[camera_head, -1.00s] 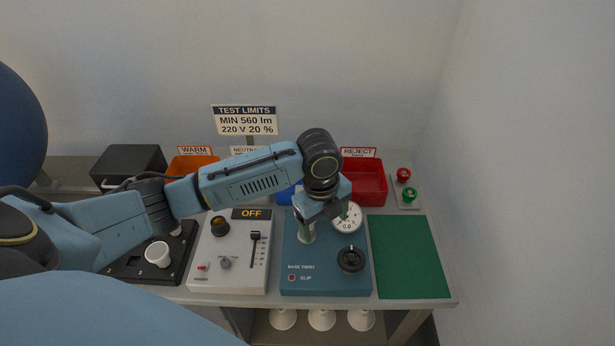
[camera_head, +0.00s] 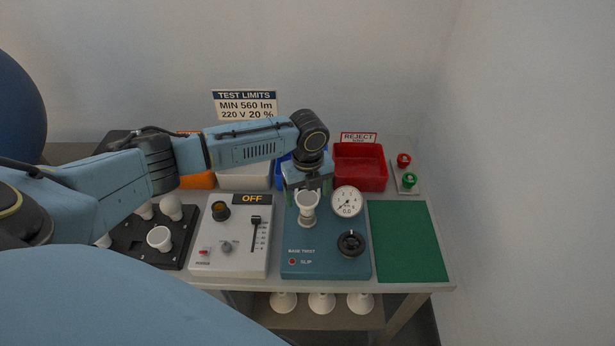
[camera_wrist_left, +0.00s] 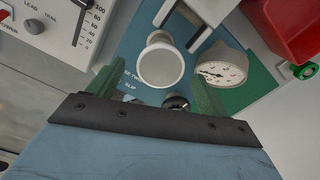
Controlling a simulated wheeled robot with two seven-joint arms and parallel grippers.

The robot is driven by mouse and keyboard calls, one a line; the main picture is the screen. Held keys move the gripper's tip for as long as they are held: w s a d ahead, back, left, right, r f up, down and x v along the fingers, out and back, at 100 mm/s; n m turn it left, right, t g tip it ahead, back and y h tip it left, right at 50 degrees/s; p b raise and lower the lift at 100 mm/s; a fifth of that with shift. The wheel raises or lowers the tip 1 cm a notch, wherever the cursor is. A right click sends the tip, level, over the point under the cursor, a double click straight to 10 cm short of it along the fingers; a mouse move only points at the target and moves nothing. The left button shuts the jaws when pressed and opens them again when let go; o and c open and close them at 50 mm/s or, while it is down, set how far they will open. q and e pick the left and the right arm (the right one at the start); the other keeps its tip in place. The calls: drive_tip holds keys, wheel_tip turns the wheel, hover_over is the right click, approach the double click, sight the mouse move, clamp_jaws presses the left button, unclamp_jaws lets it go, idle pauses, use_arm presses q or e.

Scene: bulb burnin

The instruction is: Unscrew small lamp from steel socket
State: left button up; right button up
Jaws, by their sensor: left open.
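A small white lamp (camera_head: 307,201) with a round, pale face stands upright in the steel socket (camera_head: 306,221) on the blue base-twist tester (camera_head: 330,265). My left gripper (camera_head: 308,190) is open just behind the lamp, its green fingers spread to either side. In the left wrist view the lamp (camera_wrist_left: 160,65) lies beyond and between the two fingertips (camera_wrist_left: 160,82), with space on both sides; I cannot tell whether a finger touches it. The socket is mostly hidden there by the lamp. My right gripper is not in view.
A round dial gauge (camera_head: 347,201) and a black knob (camera_head: 351,242) are close right of the lamp. The grey control box (camera_head: 229,258) reads OFF. A black lamp tray (camera_head: 125,238) is at left. The red reject bin (camera_head: 360,165) stands behind; the green mat (camera_head: 408,242) is clear.

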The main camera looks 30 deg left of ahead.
sight(308, 199)
use_arm(q)
drive_tip(key=shift+f, duration=1.65)
